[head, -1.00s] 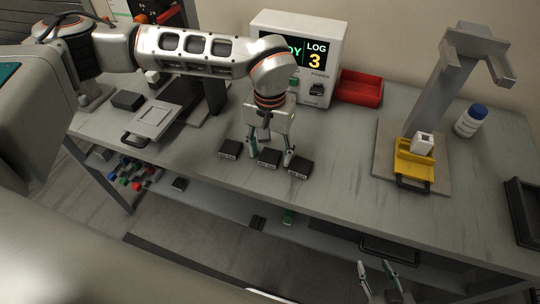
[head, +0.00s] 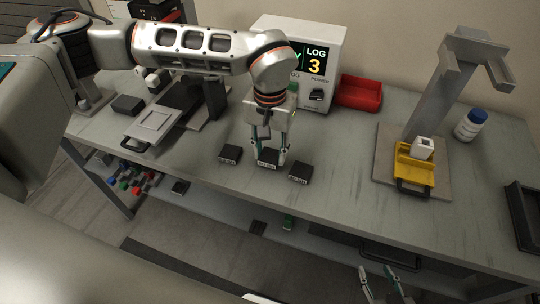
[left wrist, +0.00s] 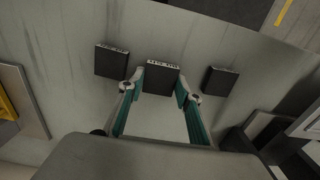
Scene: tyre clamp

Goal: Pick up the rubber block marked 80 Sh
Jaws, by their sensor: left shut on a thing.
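Three black rubber blocks with small white labels stand in a row near the table's front edge: a left block (head: 230,154), a middle block (head: 267,158) and a right block (head: 300,173). The labels are too small to read for certain. My left gripper (head: 269,160) points down with its fingers closed on the two sides of the middle block. In the left wrist view the middle block (left wrist: 161,79) sits between the fingertips, with the other blocks apart on either side. I cannot tell any gap under it. My right gripper (head: 380,275) is open and empty at the bottom of the head view.
A display box (head: 305,60) reading LOG 3 and a red bin (head: 359,92) stand behind. A grey stand (head: 440,90) with a yellow holder (head: 414,172) and a white bottle (head: 470,125) are at right. A flat plate (head: 155,121) lies left. The table's middle right is clear.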

